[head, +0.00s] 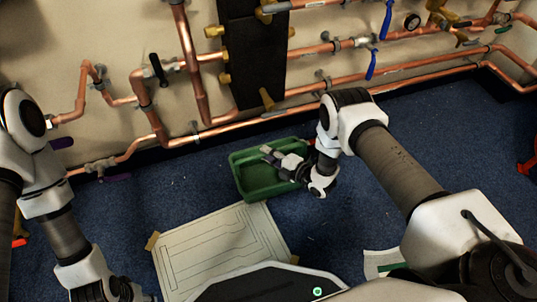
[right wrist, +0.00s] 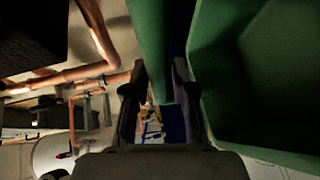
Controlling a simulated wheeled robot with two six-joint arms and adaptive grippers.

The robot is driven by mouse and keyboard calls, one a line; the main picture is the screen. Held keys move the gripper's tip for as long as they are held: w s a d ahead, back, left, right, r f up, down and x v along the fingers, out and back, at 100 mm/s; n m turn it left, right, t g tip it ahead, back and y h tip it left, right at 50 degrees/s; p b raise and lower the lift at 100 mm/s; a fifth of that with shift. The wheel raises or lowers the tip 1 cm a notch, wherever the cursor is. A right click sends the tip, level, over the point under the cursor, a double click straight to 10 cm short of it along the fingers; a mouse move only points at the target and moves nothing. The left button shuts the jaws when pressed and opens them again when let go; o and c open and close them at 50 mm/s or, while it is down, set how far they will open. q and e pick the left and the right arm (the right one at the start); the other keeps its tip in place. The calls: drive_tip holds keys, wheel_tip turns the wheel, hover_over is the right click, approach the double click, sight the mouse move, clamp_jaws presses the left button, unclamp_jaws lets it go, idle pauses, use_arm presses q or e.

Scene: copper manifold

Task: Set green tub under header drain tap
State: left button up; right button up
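The green tub (head: 243,187) sits upright on the blue floor, in front of the copper pipes and just below the dark panel. My right gripper (head: 266,149) is over the tub's back right part, its fingers pointing left. In the right wrist view its two fingers (right wrist: 160,110) are spread apart, with a green strip between them and the tub's dark green inside (right wrist: 250,70) to the right. A gap shows beside the strip; I see no firm grip. My left gripper (head: 125,291) is at the bottom left, partly cut off. Which tap is the header drain is unclear.
Copper pipes (head: 190,62) run along the wall, with a brass fitting (head: 267,98) on the dark panel (head: 252,50). Purple-handled (head: 117,177) and blue-handled (head: 371,65) valves branch off. A taped drawing sheet (head: 220,250) lies in front of the tub. Floor to its left is clear.

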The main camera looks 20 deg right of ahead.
drive_tip(key=shift+r, duration=0.15)
drive_tip(key=p+v, duration=0.6)
drive_tip(key=v, duration=0.6)
drive_tip(key=s+r+m+g+h, duration=0.2)
drive_tip(key=s+m+g+h, duration=0.2)
drive_tip(key=s+m, duration=0.8)
drive_tip(key=s+r+m+g+h, duration=0.3)
drive_tip(key=s+m+g, duration=0.6)
drive_tip(key=s+m, duration=0.3)
drive_tip(key=shift+s+d+r+h, duration=0.3)
drive_tip(key=shift+s+d+h, duration=0.15)
drive_tip(key=shift+h, duration=0.45)
